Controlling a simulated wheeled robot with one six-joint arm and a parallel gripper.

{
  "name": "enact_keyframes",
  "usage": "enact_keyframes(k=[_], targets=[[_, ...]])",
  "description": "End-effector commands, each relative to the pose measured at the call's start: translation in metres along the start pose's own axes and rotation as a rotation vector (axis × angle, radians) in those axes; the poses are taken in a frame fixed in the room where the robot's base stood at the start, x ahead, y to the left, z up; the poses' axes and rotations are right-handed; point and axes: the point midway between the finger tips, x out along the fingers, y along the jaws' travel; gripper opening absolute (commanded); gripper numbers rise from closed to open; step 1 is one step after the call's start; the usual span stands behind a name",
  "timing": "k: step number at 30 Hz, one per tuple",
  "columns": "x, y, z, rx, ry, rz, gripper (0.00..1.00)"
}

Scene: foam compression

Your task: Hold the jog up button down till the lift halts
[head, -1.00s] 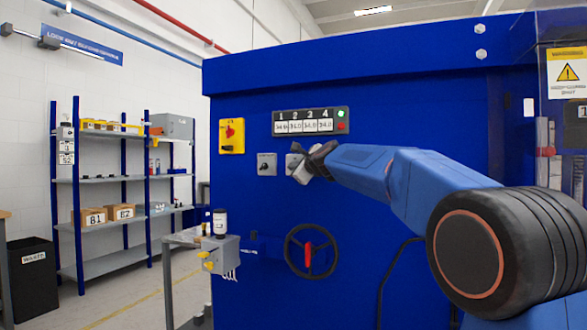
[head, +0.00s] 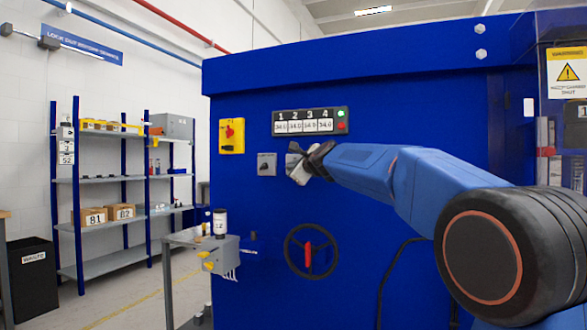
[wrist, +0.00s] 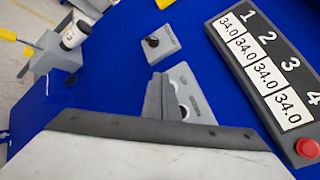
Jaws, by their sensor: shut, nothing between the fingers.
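My gripper (head: 298,161) is shut and empty, with its fingertips at a small grey button plate on the blue cabinet front. In the wrist view the gripper (wrist: 160,97) covers the left part of that plate (wrist: 196,92). Round button shapes show on the plate beside the fingers, partly hidden. I cannot tell which button the fingertips meet or whether it is pressed in. The display panel (head: 310,121) above carries columns 1, 2, 3 and another, each reading 34.0 in the wrist view (wrist: 262,70).
A grey selector switch plate (head: 267,164) is left of the button plate, with a yellow-backed red switch (head: 231,136) further left. A handwheel (head: 311,251) is below. A green lamp (head: 341,114) and a red one (head: 341,126) sit at the panel's right end.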

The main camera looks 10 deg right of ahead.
Motion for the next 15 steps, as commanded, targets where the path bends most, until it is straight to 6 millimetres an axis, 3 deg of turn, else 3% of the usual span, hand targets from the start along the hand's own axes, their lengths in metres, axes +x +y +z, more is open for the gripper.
enact_keyframes(k=[8,15], targets=[[-0.001,0.001,0.001,0.000,0.000,0.000,0.00],[-0.014,0.011,0.011,-0.001,-0.001,0.001,0.00]])
